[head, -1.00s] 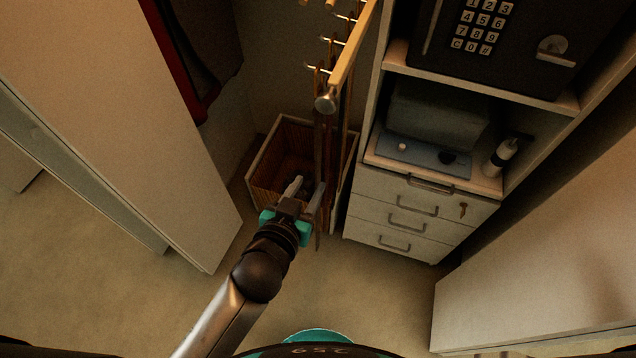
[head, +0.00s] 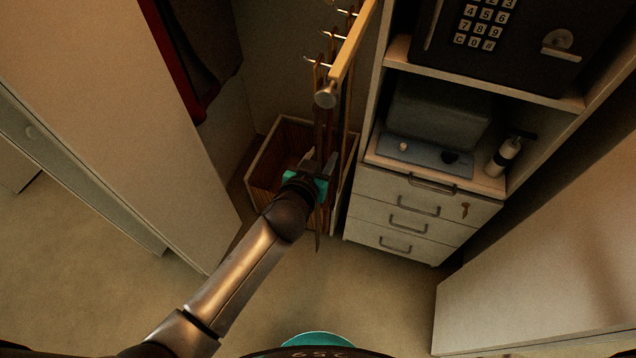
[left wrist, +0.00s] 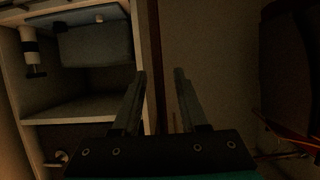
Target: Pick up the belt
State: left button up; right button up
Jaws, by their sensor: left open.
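Long narrow brown belts hang from the hooks of a wooden rack rail; the nearest belt (head: 318,130) hangs down past my left gripper, with its lower end showing below. My left gripper (head: 322,163) is open, with its fingers at this hanging belt. In the left wrist view the left gripper (left wrist: 161,73) shows its two fingers apart, and a dark brown vertical strip (left wrist: 155,45), which looks like the belt, runs between them. The frames do not show clearly whether a finger touches it. My right gripper is not in view.
A wooden bin (head: 262,165) stands behind and below the belts. A white drawer unit (head: 395,220) stands close on the right, under a dark safe (head: 510,45). A white door panel (head: 130,120) stands on the left. The floor in front is clear.

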pick_arm(q)
jog(key=shift+w+d+f, duration=0.1)
jog(key=shift+w+f, duration=0.05)
jog(key=shift+w, duration=0.1)
grip_shut()
dwell(1.4)
